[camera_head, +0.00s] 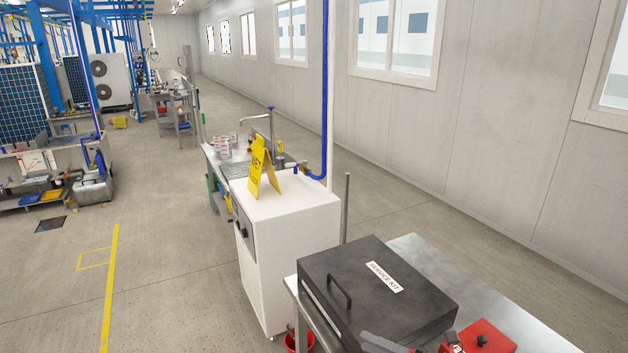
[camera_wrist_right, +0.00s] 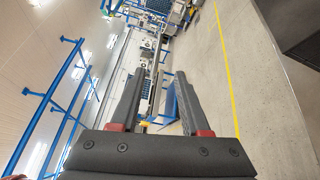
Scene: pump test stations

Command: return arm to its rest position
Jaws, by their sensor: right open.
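My right gripper (camera_head: 412,348) shows only in part at the bottom edge of the head view, at the near side of the metal table and close to the dark service kit case. In the right wrist view, its two dark fingers (camera_wrist_right: 160,76) stand apart with nothing between them. The wrist view is turned on its side and shows floor and blue frames far beyond the fingers. My left gripper is in neither view.
The closed service kit case (camera_head: 385,285) lies on the metal table (camera_head: 412,247). A red object (camera_head: 482,338) is beside it. Behind stands a white cabinet (camera_head: 290,225) with a yellow folding sign (camera_head: 262,168) on top. A red bucket (camera_head: 297,343) is below. The floor at left is open.

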